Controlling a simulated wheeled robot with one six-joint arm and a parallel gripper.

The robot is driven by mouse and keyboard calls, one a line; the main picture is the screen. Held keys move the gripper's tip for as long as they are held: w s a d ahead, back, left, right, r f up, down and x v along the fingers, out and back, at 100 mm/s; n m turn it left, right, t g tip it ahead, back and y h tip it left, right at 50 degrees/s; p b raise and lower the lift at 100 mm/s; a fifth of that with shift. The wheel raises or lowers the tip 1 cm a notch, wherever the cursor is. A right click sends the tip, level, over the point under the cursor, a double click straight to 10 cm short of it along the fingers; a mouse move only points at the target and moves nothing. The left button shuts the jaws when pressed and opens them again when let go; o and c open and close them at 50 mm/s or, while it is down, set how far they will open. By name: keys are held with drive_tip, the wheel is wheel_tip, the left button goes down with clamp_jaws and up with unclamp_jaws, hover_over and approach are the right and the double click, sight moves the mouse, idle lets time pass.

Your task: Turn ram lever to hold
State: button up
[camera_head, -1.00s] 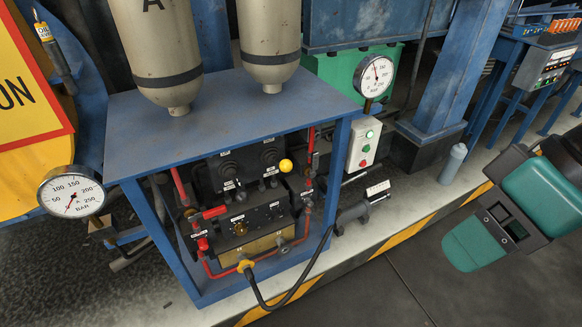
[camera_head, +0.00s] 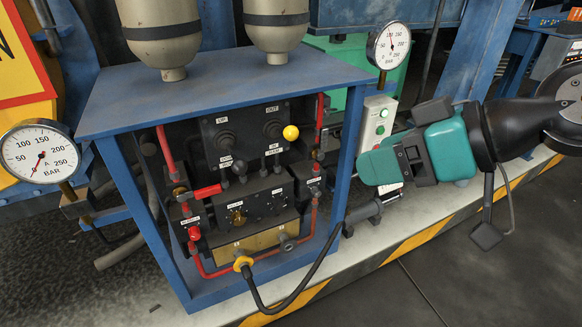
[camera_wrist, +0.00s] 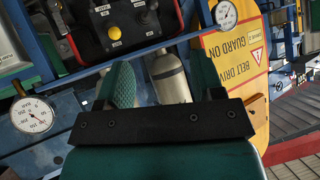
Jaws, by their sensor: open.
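A black valve panel (camera_head: 240,150) sits inside a blue open-fronted cabinet. It carries two dark levers on round bosses, with small labels including UP and OUT. A yellow ball knob (camera_head: 290,132) is on the lever at the right, under OUT, and I take this as the ram lever. Its hold mark is too small to read. My gripper (camera_head: 378,168) has teal fingers, is open and empty, and is to the right of the cabinet, apart from the knob. In the wrist view the fingers (camera_wrist: 166,78) are spread, and the yellow knob (camera_wrist: 114,33) shows upper left, the view being upside down.
The blue cabinet's right post (camera_head: 352,165) stands between my gripper and the panel. Red pipes and a black hose (camera_head: 310,280) run at the front. Pressure gauges stand left (camera_head: 40,160) and right (camera_head: 389,46). A push-button box (camera_head: 377,124) is behind my gripper.

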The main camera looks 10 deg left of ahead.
drive_tip(key=w+a+f+t+y+b, duration=0.3)
drive_tip(key=w+f+t+b, duration=0.1)
drive_tip(key=w+f+b, duration=0.4)
drive_tip(key=t+b, duration=0.3)
drive_tip(key=b, duration=0.2)
approach(297, 136)
drive_tip(key=shift+y, duration=0.4)
drive_tip(key=p+x, duration=0.1)
drive_tip(key=x, duration=0.5)
drive_tip(key=p+x, duration=0.1)
drive_tip(key=x, duration=0.5)
drive_tip(key=shift+d+f+p, duration=0.1)
drive_tip(key=shift+f+p, duration=0.1)
drive_tip(key=shift+p, duration=0.15)
